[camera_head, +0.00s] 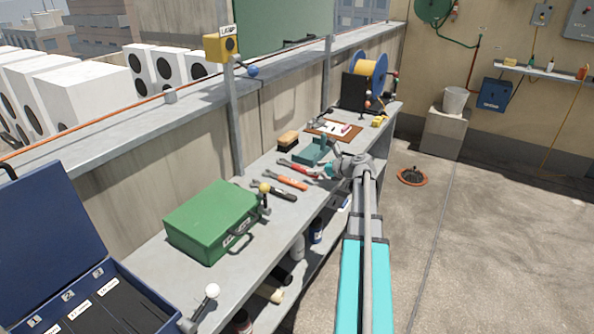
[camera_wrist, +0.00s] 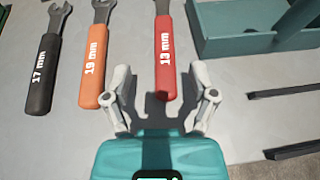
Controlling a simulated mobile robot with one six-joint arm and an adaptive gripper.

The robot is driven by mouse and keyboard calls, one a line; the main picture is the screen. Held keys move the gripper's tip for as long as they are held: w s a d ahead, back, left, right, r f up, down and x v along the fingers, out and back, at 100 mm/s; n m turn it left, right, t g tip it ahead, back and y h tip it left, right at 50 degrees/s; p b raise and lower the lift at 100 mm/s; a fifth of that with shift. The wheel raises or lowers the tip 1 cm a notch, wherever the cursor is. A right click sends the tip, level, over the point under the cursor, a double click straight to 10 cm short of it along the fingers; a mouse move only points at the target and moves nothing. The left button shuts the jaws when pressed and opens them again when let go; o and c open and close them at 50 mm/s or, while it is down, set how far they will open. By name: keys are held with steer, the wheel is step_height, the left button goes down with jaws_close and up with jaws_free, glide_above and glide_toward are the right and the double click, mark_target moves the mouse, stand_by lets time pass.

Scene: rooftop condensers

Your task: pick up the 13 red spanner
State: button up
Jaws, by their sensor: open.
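The red spanner marked 13 mm (camera_wrist: 165,58) lies on the grey bench, its handle end pointing toward my gripper in the wrist view. In the head view the red spanner (camera_head: 299,167) lies just left of my gripper (camera_head: 331,170). My gripper also shows in the wrist view (camera_wrist: 164,100); it is open, and its two fingers are on either side of the lower end of the red handle. I cannot tell how high they are above it. An orange 19 mm spanner (camera_wrist: 95,65) and a black 17 mm spanner (camera_wrist: 46,75) lie to the left.
A teal tray (camera_wrist: 235,48) lies right of the red spanner. A green case (camera_head: 210,220) and an open blue toolbox (camera_head: 60,235) stand nearer on the bench.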

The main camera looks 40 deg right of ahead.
mark_target(305, 169)
steer(key=shift+w+f+b, duration=0.3)
steer(key=shift+w+b, duration=0.05)
steer(key=shift+w, duration=0.05)
steer(key=shift+b+x, duration=0.9)
steer(key=shift+x, duration=1.2)
steer(key=shift+d+f, duration=0.1)
steer(key=shift+d, duration=0.05)
jaws_close()
